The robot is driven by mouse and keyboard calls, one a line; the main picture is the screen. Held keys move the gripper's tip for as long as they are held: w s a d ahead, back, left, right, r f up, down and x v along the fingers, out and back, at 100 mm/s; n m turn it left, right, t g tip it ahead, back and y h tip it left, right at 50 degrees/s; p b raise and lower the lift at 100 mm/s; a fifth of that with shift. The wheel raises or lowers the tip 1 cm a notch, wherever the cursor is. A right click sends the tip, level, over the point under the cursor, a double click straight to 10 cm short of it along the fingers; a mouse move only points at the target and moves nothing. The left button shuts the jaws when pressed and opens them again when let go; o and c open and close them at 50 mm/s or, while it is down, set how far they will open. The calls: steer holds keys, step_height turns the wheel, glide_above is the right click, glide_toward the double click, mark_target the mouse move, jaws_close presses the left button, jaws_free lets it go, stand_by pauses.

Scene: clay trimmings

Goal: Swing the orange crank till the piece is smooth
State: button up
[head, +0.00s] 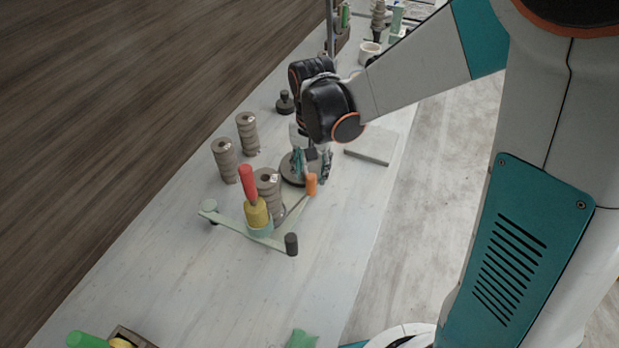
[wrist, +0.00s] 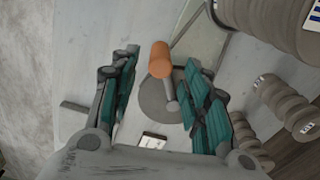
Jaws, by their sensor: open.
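The orange crank handle (head: 311,184) stands upright at the end of a thin arm near the middle of the table. In the wrist view the orange handle (wrist: 160,58) appears between my open fingertips, with its grey arm below it. My gripper (head: 312,166) points down just behind and above the handle and holds nothing. In the wrist view, whether my gripper (wrist: 160,62) surrounds the handle or hovers over it is unclear. A ribbed grey-brown clay piece (head: 268,184) stands just left of the crank, partly hidden by a red-handled tool (head: 248,182).
The red-handled tool stands in a yellow holder (head: 256,214) on a pale green arm with a dark knob (head: 291,244). Two more ribbed pieces (head: 223,158) (head: 247,133) stand to the left. A grey slab (head: 369,156) lies right of my gripper.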

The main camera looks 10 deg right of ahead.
mark_target(311, 184)
step_height(311, 184, down, 6)
steer(key=shift+f+b, duration=0.15)
steer(key=shift+b, duration=0.65)
jaws_close()
